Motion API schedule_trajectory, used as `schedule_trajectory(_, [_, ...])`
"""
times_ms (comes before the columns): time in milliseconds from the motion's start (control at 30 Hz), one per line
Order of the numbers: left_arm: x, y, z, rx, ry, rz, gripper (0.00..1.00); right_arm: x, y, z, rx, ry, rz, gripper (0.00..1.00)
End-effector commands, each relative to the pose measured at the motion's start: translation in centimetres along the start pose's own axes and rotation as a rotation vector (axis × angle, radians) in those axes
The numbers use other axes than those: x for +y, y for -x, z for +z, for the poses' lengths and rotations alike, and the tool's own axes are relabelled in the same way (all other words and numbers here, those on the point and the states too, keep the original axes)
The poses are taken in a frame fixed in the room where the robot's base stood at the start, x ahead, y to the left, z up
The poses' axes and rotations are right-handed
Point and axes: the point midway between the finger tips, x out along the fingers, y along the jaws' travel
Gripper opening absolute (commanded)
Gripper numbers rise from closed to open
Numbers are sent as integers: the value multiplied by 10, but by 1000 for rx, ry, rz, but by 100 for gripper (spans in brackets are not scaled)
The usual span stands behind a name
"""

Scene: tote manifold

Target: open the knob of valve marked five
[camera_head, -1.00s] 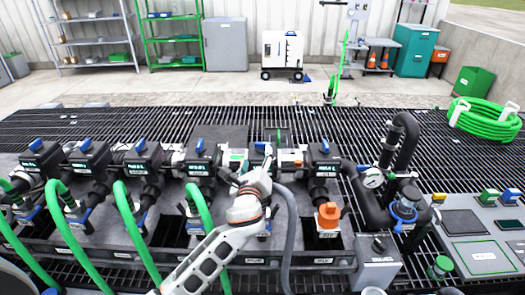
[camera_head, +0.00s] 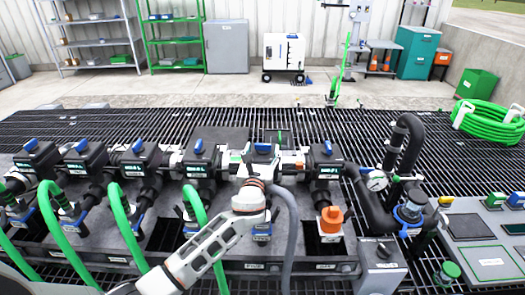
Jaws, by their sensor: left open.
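Several dark valve blocks with blue knobs stand in a row across the manifold. Their number labels are too small for me to read. The fifth valve from the left has a blue knob (camera_head: 263,147) on top, and its body is mostly hidden behind my left gripper. My left gripper (camera_head: 262,163) is open, right at the near side of this valve, with its white fingers spread to either side. I cannot tell whether the fingers touch the knob. My right gripper is not in view.
Neighbouring valves stand close by, with blue knobs on the left (camera_head: 199,146) and right (camera_head: 327,147). Green hoses (camera_head: 120,215) and a grey hose (camera_head: 292,225) rise in front. An orange fitting (camera_head: 331,218), a gauge (camera_head: 377,181) and black pipes (camera_head: 412,140) are on the right.

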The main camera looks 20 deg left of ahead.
Motion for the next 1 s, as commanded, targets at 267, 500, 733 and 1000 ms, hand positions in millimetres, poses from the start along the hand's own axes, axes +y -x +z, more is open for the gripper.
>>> schedule_trajectory(267, [0,-9,0,0,1,-1,57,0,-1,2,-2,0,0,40])
schedule_trajectory(500, [0,-9,0,0,2,0,28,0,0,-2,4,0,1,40])
schedule_trajectory(733, [-1,-9,0,0,2,9,18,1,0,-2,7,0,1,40])
schedule_trajectory(1000, [-2,-9,-1,1,3,120,18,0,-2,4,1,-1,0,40])
